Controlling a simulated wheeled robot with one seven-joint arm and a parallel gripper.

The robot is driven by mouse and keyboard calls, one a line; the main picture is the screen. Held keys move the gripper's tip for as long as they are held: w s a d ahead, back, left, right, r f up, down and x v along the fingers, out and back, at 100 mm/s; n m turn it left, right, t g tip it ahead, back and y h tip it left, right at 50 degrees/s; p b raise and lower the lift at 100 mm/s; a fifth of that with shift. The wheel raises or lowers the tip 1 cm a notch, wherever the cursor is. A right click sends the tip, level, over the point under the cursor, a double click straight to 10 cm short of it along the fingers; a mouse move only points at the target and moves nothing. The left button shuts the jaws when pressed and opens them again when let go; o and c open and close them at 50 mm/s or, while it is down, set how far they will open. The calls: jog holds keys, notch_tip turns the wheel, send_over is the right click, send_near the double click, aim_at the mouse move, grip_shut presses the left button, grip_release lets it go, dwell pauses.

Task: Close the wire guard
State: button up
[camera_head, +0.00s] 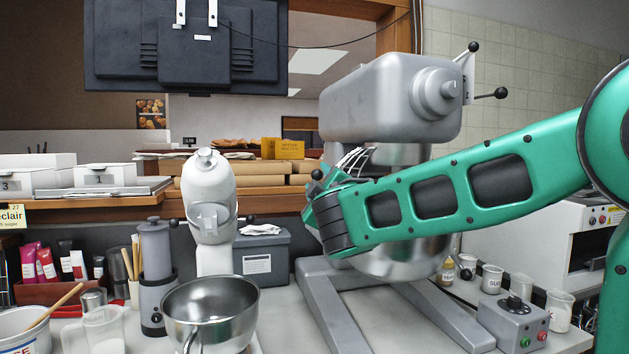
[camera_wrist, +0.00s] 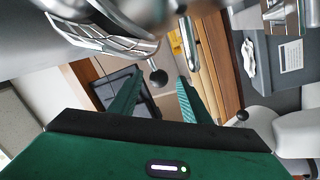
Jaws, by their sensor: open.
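The wire guard (camera_head: 352,160) is a set of bright metal bars under the head of the big grey mixer (camera_head: 390,100). My arm covers part of it. A black ball knob (camera_head: 317,174) sits at its left side. In the wrist view the guard (camera_wrist: 115,42) is at the upper left, and the knob (camera_wrist: 158,77) shows between my fingertips. My gripper (camera_head: 318,202) is open beside the guard, close to the knob. Its two green fingers (camera_wrist: 161,84) are apart in the wrist view. I cannot tell whether either finger touches the knob.
The mixer's steel bowl (camera_head: 390,263) is below my arm. A smaller white mixer (camera_head: 208,200) and a shiny bowl (camera_head: 211,305) stand to the left. A control box (camera_head: 513,322) with buttons and several small jars are at the right. A dark screen (camera_head: 185,50) hangs above left.

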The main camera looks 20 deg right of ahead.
jog(key=shift+x, duration=1.65)
grip_shut()
jog(key=shift+s, duration=0.1)
